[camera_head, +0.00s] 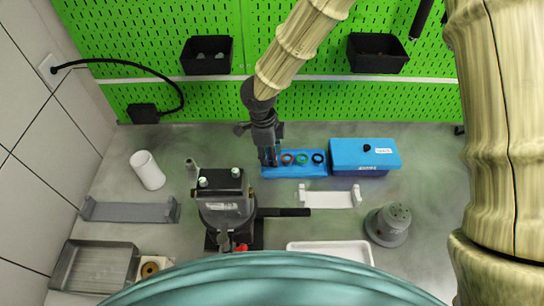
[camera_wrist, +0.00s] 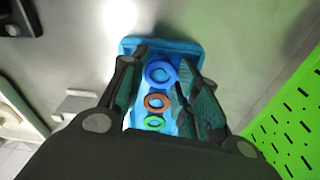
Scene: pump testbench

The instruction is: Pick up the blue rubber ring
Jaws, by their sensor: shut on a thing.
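The blue rubber ring (camera_wrist: 160,74) shows in the wrist view between the two fingertips, over the far end of the blue tray (camera_wrist: 188,50). My gripper (camera_wrist: 161,68) is shut on it. I cannot tell whether the ring still touches the tray. In the head view my gripper (camera_head: 268,158) points down at the left end of the blue tray (camera_head: 296,172), and the blue ring is hidden there. A red ring (camera_head: 288,159), a green ring (camera_head: 302,159) and a black ring (camera_head: 318,158) lie in a row to its right.
A blue box (camera_head: 350,157) stands right of the tray. A white bracket (camera_head: 330,199) lies in front. A dark pump unit (camera_head: 226,212) with a black handle stands front left. A grey round part (camera_head: 388,225) is front right. The green pegboard (camera_head: 300,103) rises behind.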

